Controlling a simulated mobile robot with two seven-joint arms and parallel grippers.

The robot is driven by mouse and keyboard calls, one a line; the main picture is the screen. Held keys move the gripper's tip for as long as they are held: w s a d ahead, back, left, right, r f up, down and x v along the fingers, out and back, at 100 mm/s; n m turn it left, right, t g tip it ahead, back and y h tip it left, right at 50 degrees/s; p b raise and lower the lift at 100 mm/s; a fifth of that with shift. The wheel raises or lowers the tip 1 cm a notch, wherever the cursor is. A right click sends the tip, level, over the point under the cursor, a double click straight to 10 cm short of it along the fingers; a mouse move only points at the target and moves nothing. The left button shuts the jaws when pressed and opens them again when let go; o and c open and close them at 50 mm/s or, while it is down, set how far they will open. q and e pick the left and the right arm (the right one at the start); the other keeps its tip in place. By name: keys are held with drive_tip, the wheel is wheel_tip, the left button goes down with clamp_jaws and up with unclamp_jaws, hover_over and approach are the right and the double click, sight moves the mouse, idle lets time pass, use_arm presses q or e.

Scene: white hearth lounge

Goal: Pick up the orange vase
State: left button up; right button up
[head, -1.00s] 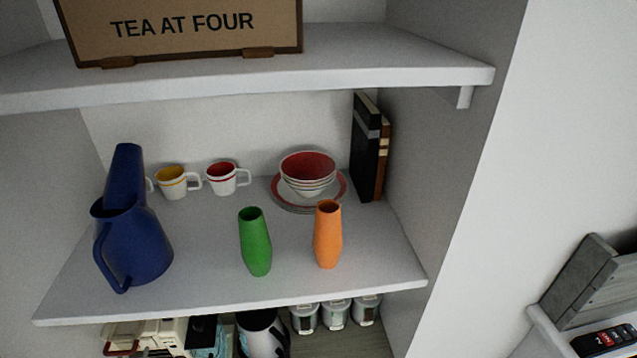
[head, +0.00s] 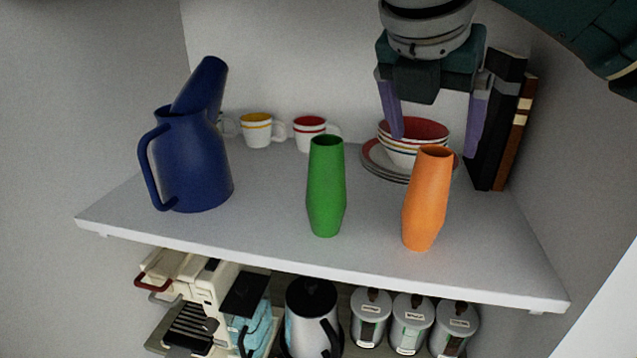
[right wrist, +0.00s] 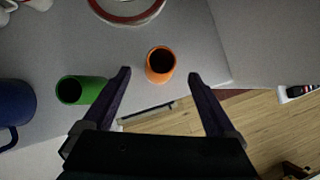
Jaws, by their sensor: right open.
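The orange vase (head: 427,200) stands upright near the front right of the middle shelf. In the right wrist view its open top (right wrist: 160,65) lies ahead of and between the two fingers. My right gripper (head: 437,135) is open and empty, pointing down above the vase; the fingers are apart from it. In the right wrist view my right gripper (right wrist: 158,90) shows both purple fingers spread. A green vase (head: 326,187) stands to the left of the orange one; it also shows in the right wrist view (right wrist: 80,90), left of the left finger. My left gripper is not in view.
A blue jug (head: 190,160) stands at the left of the shelf (head: 270,225). Cups (head: 256,131), stacked bowls (head: 400,155) and upright books (head: 497,125) are behind the vases. Canisters (head: 412,325) and a kettle (head: 312,315) stand on the shelf below.

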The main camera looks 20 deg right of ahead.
sight(435, 151)
drive_tip(key=p+x, duration=0.1)
drive_tip(key=x, duration=0.3)
drive_tip(key=shift+w+d+f+p, duration=0.1)
drive_tip(key=shift+d+f+p, duration=0.1)
drive_tip(key=shift+d+p, duration=0.15)
drive_tip(key=p+x, duration=0.1)
drive_tip(key=x, duration=0.2)
drive_tip(key=shift+w+d+f, duration=0.15)
drive_tip(key=shift+w, duration=0.05)
drive_tip(key=shift+w+d+f, duration=0.15)
drive_tip(key=shift+f, duration=0.25)
clamp_jaws()
